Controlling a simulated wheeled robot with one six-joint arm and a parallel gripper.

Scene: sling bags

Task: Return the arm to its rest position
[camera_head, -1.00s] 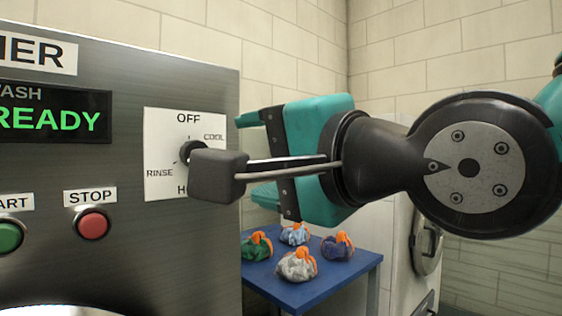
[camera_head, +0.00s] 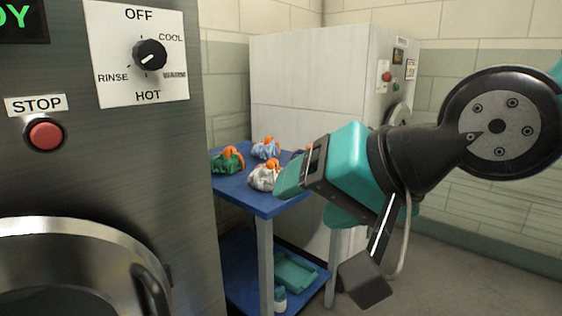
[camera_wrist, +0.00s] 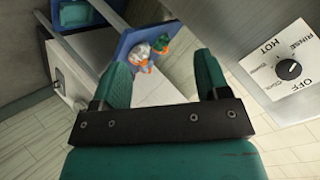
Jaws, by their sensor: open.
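My gripper (camera_head: 292,186) is teal with a black mount and hangs right of the washer, in front of the blue table in the head view. In the wrist view its two teal fingers (camera_wrist: 163,78) are spread apart with nothing between them. A black dial knob (camera_head: 150,55) is on the washer's white panel, its white mark pointing lower left on the RINSE side. The knob also shows in the wrist view (camera_wrist: 288,69), apart from the fingers. My forearm and round black joint extend to the right.
The steel washer (camera_head: 105,170) fills the left, with a red STOP button (camera_head: 45,134). A blue table (camera_head: 240,194) holds bundled bags: green (camera_head: 228,162), light blue (camera_head: 264,149) and whitish (camera_head: 263,177). A pale machine (camera_head: 300,80) stands behind. Floor at lower right is clear.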

